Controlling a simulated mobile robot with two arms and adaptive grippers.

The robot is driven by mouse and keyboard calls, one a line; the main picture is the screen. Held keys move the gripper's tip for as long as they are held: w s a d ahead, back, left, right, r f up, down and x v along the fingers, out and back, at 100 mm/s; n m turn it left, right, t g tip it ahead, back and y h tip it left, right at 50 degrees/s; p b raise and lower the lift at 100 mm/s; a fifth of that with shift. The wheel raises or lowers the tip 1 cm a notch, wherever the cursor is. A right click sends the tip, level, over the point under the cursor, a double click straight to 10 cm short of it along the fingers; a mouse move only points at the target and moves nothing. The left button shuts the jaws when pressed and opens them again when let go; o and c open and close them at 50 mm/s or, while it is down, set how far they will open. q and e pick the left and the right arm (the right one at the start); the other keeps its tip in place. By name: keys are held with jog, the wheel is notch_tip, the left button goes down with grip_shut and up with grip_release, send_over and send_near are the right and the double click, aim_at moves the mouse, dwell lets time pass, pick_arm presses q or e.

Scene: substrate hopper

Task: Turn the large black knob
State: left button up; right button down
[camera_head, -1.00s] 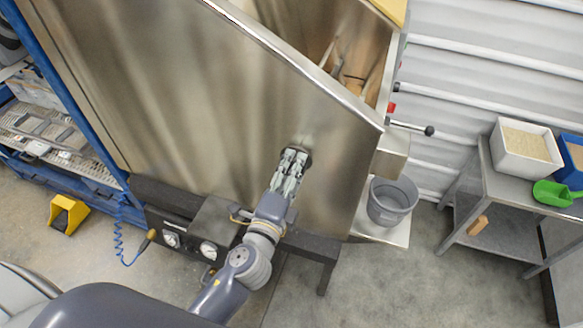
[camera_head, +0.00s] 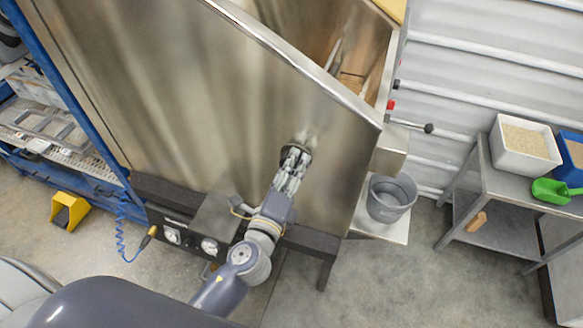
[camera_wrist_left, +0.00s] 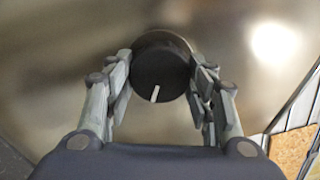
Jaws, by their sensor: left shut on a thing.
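The large black knob (camera_wrist_left: 161,66) is round with a white pointer line, which points down and slightly left in the left wrist view. It sits on the steel face of the hopper (camera_head: 190,90). My left gripper (camera_head: 294,158) reaches the knob on the hopper's front panel. In the left wrist view its fingers (camera_wrist_left: 161,85) are closed around the left and right sides of the knob. In the head view the knob (camera_head: 303,148) is mostly hidden behind the fingers. My right gripper is not in view.
Below the hopper face is a black ledge with a gauge box (camera_head: 190,238). A grey bucket (camera_head: 390,198) stands at the right. A lever with a black ball (camera_head: 428,128) sticks out right. A steel table (camera_head: 500,175) holds a white bin (camera_head: 525,145) and green scoop (camera_head: 550,192).

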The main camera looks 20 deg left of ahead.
pick_arm(q)
jog(key=o, duration=1.1)
jog(key=shift+c, duration=0.2)
jog(key=shift+s, duration=0.1)
jog(key=s, duration=1.1)
jog(key=shift+s+a, duration=0.2)
jog(key=shift+s, duration=0.2)
